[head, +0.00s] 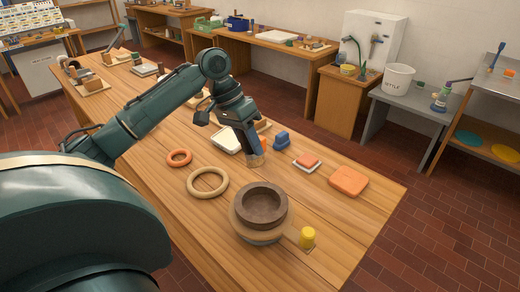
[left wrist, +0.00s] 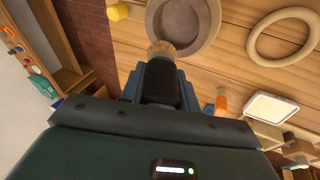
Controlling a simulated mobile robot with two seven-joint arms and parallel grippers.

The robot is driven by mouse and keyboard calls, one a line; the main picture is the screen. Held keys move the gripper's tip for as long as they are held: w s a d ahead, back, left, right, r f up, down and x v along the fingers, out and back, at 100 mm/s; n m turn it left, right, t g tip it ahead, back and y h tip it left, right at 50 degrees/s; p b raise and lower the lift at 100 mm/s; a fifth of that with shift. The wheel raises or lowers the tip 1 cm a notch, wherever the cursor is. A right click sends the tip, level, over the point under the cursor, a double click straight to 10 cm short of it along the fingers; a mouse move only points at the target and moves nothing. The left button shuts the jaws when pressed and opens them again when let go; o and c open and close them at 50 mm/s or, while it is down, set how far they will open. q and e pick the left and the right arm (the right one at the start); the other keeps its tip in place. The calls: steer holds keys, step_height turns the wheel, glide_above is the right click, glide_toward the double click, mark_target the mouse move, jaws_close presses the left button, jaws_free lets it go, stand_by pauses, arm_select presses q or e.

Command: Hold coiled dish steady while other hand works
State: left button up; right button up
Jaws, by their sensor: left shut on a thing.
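The coiled dish (head: 263,204) is a dark brown round bowl on the tan wheel (head: 238,216) near the table's front; in the left wrist view the dish (left wrist: 186,22) is at the top, partly hidden by my gripper. My left gripper (head: 254,151) is behind the dish in the head view, pointing down and apart from it. It is shut on a small tan, rounded piece (head: 256,160), which also shows ribbed at the fingertips in the left wrist view (left wrist: 161,49). Whether this piece touches the table is unclear. My right gripper is not in view.
A beige ring (head: 208,195) and an orange ring (head: 179,158) lie left of the wheel. A yellow cylinder (head: 307,237) stands at its right. An orange slab (head: 348,181), a blue piece (head: 282,141) and a white tray (head: 226,143) lie farther back. The front right corner is clear.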

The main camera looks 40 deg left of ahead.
arm_select(q)
steer(key=a+r, duration=0.2)
steer(key=a, duration=0.6)
steer(key=shift+a, duration=0.15)
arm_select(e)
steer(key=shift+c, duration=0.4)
